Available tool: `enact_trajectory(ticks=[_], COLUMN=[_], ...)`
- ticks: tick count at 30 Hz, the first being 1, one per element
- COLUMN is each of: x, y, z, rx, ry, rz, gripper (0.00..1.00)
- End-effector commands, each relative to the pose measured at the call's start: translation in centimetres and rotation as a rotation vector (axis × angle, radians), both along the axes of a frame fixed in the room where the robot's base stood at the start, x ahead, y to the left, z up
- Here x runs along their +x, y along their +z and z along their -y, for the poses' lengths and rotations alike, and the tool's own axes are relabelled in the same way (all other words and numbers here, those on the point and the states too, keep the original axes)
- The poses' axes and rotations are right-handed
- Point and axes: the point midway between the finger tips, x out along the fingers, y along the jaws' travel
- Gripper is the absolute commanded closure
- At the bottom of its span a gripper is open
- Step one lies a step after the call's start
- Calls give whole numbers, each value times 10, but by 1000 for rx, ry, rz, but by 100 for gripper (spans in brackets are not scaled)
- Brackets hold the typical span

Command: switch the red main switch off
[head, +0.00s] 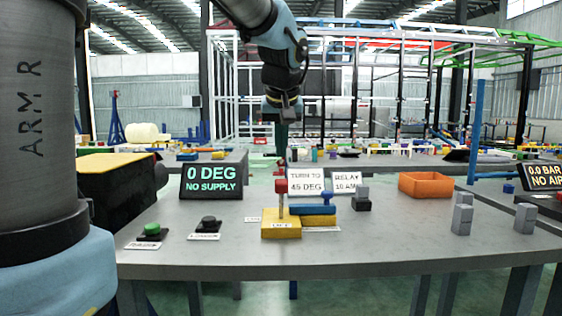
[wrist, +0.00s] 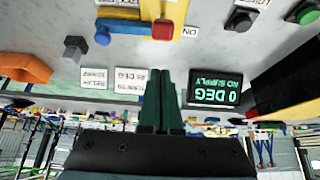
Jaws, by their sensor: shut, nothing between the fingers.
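The red main switch is a lever with a red knob (head: 281,187) on a yellow base (head: 284,230), standing about upright in the head view. An OFF label is on the base's front, and a small, barely legible label lies to its left. In the wrist view, which is upside down, the red knob (wrist: 163,29) is at the top centre, beside an ON label (wrist: 190,32). My gripper (head: 281,152) is shut and empty, pointing down above and apart from the knob. Its closed fingers also show in the wrist view (wrist: 165,74).
A blue handle (head: 315,209) lies right beside the lever. Behind stand a display (head: 211,182) reading "0 DEG NO SUPPLY" and two white signs. A green button (head: 152,229), black button (head: 208,222), grey blocks and an orange bin (head: 426,185) share the grey table (head: 380,240).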

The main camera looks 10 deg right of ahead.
Motion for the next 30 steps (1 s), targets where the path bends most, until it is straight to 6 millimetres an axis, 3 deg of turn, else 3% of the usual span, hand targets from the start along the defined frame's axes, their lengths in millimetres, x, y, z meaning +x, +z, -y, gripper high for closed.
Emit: enact_trajectory(ticks=[9, 21, 23, 26, 30], x=[-23, -23, -21, -17, -32], y=[24, 22, 13, -18, -78], z=[-5, -8, -17, -47, -111], rx=[-1, 5, 18, 49, 78], ry=[1, 2, 3, 10, 25], rz=[2, -7, -26, -94, -223], gripper=[100, 100, 100, 100, 100])
